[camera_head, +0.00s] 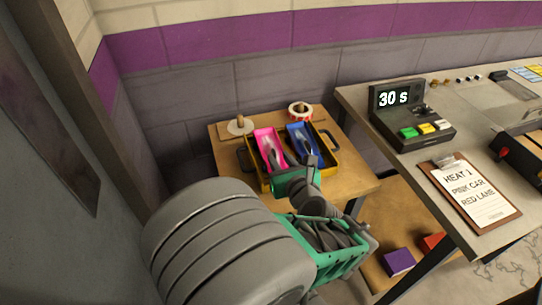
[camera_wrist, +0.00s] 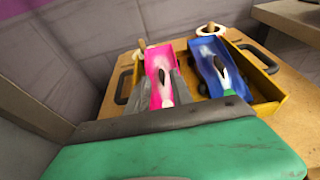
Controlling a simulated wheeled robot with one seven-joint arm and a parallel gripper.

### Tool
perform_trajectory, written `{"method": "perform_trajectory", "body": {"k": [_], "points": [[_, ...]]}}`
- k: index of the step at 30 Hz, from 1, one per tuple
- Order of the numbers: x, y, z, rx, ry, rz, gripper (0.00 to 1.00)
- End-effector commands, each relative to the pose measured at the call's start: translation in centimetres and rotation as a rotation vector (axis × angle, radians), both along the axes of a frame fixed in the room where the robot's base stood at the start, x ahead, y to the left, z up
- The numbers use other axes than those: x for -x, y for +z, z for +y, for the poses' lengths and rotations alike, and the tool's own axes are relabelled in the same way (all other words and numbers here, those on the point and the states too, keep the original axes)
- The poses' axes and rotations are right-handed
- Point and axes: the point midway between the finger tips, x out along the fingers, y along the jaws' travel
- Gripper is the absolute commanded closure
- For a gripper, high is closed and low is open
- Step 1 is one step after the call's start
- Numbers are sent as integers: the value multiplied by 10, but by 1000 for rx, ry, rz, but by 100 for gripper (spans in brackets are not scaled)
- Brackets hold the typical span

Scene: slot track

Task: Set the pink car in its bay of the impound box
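The pink car (camera_head: 267,143) lies in the left bay of the impound box (camera_head: 332,159), a yellow and dark box with black handles. In the wrist view the pink car (camera_wrist: 158,66) is lengthwise in that bay, its near end hidden by my gripper. The blue car (camera_wrist: 214,66) is in the right bay. My gripper (camera_wrist: 164,92), green with dark grey fingers, is low over the near side of the box. Its fingers appear on either side of the pink car; I cannot tell whether they press on it. Whether the car touches the bay floor is hidden.
The box stands on a small wooden table (camera_head: 355,180) with a wooden peg (camera_head: 240,125) and a red-white roll (camera_head: 300,111) behind. A counter at right holds a timer (camera_head: 400,97) reading 30 s and a clipboard (camera_head: 474,192). A wall is close behind.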

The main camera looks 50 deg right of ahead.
Motion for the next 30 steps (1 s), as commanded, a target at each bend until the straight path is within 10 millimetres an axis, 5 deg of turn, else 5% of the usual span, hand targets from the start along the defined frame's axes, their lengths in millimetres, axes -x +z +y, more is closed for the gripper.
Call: {"method": "perform_trajectory", "body": {"k": [13, 21, 30], "points": [[-43, -18, -23, 3, 4, 1, 73], [-46, -19, -27, 4, -3, 1, 73], [-45, -19, -27, 4, -2, 1, 96]]}}
